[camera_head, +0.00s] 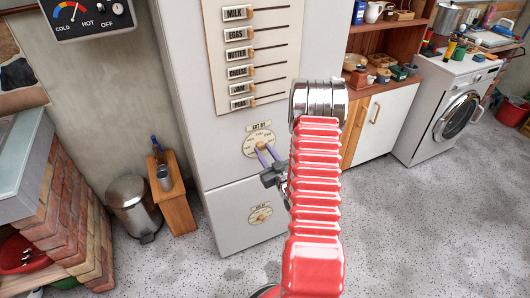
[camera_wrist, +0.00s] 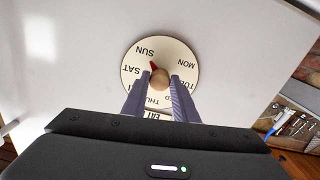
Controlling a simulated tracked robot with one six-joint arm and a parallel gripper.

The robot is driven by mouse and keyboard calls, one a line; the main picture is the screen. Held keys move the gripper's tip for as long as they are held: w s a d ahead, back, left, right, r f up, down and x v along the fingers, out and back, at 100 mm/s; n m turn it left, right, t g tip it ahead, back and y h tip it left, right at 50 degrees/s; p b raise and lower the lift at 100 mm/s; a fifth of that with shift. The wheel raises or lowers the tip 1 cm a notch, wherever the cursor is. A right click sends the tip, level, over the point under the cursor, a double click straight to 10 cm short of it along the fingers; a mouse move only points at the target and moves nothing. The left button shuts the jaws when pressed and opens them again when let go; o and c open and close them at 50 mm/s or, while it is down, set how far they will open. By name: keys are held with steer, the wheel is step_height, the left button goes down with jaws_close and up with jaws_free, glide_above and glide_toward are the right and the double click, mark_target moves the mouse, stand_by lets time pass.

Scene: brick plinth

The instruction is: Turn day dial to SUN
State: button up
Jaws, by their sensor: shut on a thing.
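The day dial (camera_wrist: 132,66) is a round cream disc with day names, on a pale upright panel in the wrist view. Its wooden knob (camera_wrist: 160,80) has a red pointer (camera_wrist: 153,66) that points up and left, towards the word SUN. My gripper (camera_wrist: 160,83) has its two purple-grey fingers shut on the knob, one on each side. The lower words are partly hidden by the fingers and gripper body. In the head view, my gripper (camera_head: 261,148) reaches the dial (camera_head: 250,148) under the "EAT BY" label.
The dial is on a tall pale fridge (camera_head: 228,198) with a slider panel (camera_head: 230,60) above and another small dial (camera_head: 260,214) below. A bin (camera_head: 130,203) and wooden stand (camera_head: 178,212) are left. A cabinet (camera_head: 388,118) and washing machine (camera_head: 445,110) are right.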

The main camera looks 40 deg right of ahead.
steer(key=shift+m, duration=0.9)
steer(key=o, duration=1.1)
steer(key=shift+c, duration=0.2)
steer(key=v, duration=1.3)
steer(key=shift+s+a, duration=0.2)
steer(key=shift+s, duration=0.15)
